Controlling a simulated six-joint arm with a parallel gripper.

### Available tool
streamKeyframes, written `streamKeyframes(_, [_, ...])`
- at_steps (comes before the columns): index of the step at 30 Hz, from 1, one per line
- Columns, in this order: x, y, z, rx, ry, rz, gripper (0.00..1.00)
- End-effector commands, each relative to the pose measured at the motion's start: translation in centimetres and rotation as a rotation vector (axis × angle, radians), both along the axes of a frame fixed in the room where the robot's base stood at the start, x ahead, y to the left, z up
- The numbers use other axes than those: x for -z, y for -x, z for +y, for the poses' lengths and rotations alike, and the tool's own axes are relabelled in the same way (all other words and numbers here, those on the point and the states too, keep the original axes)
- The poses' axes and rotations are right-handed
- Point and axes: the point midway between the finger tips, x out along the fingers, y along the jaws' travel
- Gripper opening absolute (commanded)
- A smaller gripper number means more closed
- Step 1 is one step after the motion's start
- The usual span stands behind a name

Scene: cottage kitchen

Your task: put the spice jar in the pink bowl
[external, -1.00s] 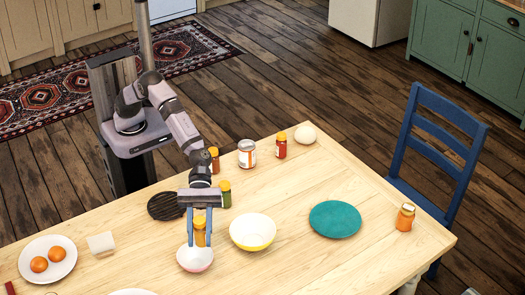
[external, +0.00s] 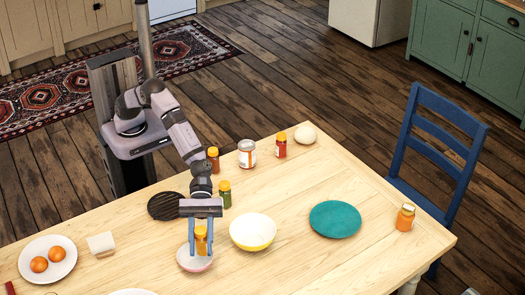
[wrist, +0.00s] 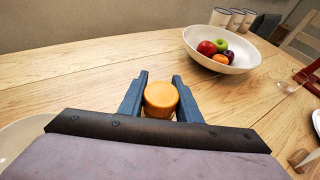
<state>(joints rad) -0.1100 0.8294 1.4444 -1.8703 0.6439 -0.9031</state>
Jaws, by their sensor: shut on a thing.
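My gripper (external: 201,248) is shut on a spice jar (external: 201,236) with an orange-yellow lid. The jar's lid also shows between the two blue fingers in the wrist view (wrist: 161,97). The pink bowl (external: 193,265) sits on the table directly under the jar in the external view. The jar's lower end and the fingertips overlap the bowl's opening. I cannot tell whether the jar touches the bowl's inside. The bowl is hidden in the wrist view.
A yellow-rimmed bowl (external: 253,232) stands close to the right. A green-bodied jar (external: 224,194) and a dark round board (external: 167,206) lie behind. A teal plate (external: 335,219) is farther right. A fruit bowl (wrist: 222,53) shows ahead in the wrist view.

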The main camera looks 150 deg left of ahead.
Motion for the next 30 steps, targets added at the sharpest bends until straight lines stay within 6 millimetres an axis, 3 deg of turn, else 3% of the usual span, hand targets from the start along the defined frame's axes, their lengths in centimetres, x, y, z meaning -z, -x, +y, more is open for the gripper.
streamKeyframes(5, [0.5, 0.0, 0.0, 0.000, 0.000, -0.001, 0.01])
streamKeyframes(6, [0.3, 0.0, 0.0, 0.000, 0.000, 0.000, 0.40])
streamKeyframes(8, [0.3, 0.0, 0.0, 0.000, 0.000, 0.000, 0.49])
streamKeyframes(19, [0.2, 0.0, 0.0, 0.000, 0.000, 0.000, 0.49])
streamKeyframes(26, [-1.0, 0.1, 0.1, -0.001, 0.000, 0.000, 0.49])
streamKeyframes(30, [-1.4, 1.7, 1.2, -0.003, 0.000, -0.001, 0.49])
